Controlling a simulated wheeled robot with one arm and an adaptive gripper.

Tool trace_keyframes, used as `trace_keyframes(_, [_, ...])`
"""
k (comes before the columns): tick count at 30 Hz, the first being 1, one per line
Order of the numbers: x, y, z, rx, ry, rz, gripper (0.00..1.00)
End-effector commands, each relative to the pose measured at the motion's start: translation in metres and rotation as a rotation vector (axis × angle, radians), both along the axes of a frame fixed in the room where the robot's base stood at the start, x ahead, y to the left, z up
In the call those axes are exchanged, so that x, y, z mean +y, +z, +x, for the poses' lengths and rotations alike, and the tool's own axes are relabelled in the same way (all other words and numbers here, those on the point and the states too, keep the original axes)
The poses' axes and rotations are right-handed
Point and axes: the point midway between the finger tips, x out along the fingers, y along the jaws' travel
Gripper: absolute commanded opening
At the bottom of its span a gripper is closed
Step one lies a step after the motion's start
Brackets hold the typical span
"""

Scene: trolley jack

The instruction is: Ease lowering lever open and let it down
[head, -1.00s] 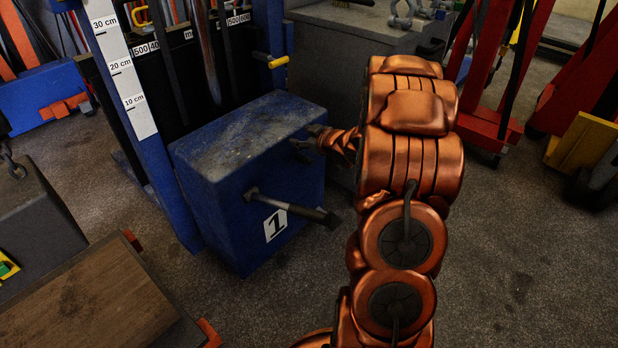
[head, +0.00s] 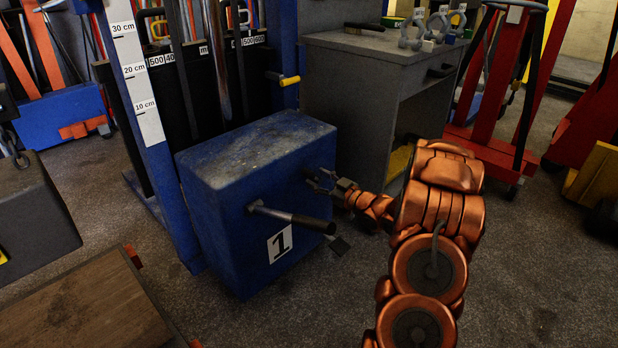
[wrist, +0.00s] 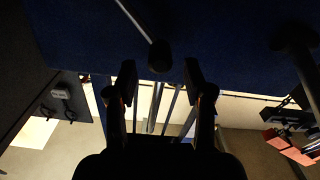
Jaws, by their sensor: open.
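The blue jack body (head: 220,205) stands on the floor with a "1" label on its front. A lever with a metal shaft and black grip (head: 308,222) sticks out of that front. My gripper (head: 316,180) is open, close to the front face near its right edge, up and right of this lever. In the wrist view, a thin pale rod with a dark knob (wrist: 159,56) lies just ahead of my open fingertips (wrist: 159,72), roughly centred between them. I cannot tell whether they touch it. The head view does not clearly show this knob.
A grey cabinet (head: 372,85) stands behind the jack on the right. A wooden-topped block (head: 75,305) is at the lower left. A yellow-handled crank (head: 289,80) is on the blue post.

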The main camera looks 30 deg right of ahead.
Motion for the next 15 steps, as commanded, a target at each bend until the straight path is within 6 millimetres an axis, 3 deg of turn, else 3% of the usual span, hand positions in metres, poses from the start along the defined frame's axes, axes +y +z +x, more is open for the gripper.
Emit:
trace_keyframes(9, [0.009, -0.002, 0.035, 0.0, 0.001, 0.0, 0.52])
trace_keyframes(15, [0.01, -0.001, 0.043, 0.001, 0.001, -0.001, 0.52])
